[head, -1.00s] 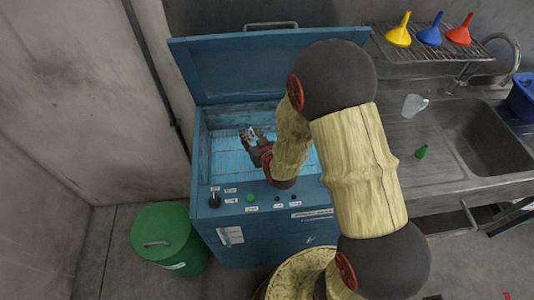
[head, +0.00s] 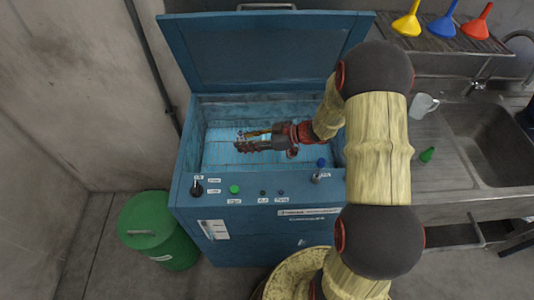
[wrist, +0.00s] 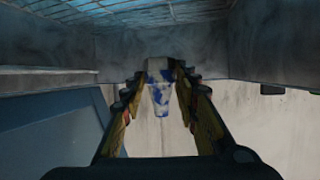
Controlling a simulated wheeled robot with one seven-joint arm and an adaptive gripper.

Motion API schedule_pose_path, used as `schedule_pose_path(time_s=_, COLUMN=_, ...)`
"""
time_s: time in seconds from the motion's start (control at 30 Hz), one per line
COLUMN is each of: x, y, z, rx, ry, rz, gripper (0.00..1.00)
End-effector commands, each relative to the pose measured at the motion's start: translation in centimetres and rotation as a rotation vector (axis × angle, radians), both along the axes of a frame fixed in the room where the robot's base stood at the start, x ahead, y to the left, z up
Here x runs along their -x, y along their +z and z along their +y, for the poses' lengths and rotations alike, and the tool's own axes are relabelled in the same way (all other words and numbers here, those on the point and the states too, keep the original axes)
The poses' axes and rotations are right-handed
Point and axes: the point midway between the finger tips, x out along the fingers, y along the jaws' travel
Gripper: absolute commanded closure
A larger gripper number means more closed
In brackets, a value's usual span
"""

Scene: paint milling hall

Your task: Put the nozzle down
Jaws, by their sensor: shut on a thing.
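My gripper (head: 241,141) is inside the open blue cabinet, above its wire rack (head: 222,156), with its fingers pointing left. In the wrist view my gripper (wrist: 158,92) is shut on a small tapered white piece with blue smears, which I take to be the nozzle (wrist: 158,98). In the head view the fingers mostly hide it. I cannot tell whether it touches anything besides the fingers.
The cabinet's lid (head: 265,50) stands raised at the back. A small blue-topped object (head: 320,171) stands on the front panel. A green bin (head: 160,228) is at left. Right are a green cone (head: 427,155), a clear jug (head: 421,105), a sink (head: 490,140) and several funnels (head: 441,28).

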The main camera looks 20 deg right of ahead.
Motion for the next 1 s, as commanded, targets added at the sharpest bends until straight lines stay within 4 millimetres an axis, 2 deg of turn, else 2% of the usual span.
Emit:
schedule_pose_path(time_s=0.17, x=0.5, y=-1.7, z=-0.3, rx=0.0, ry=0.022, rz=-0.001, gripper=0.95)
schedule_pose_path(time_s=0.33, x=0.5, y=-4.6, z=-0.3, rx=0.0, ry=0.022, rz=0.0, gripper=0.95)
schedule_pose_path(time_s=0.57, x=0.5, y=-6.6, z=-0.3, rx=0.0, ry=0.021, rz=-0.001, gripper=0.95)
schedule_pose_path(time_s=0.8, x=0.4, y=-10.2, z=-0.3, rx=-0.001, ry=0.02, rz=-0.001, gripper=0.95)
schedule_pose_path(time_s=1.0, x=0.4, y=-10.3, z=-0.3, rx=0.0, ry=0.02, rz=-0.003, gripper=0.95)
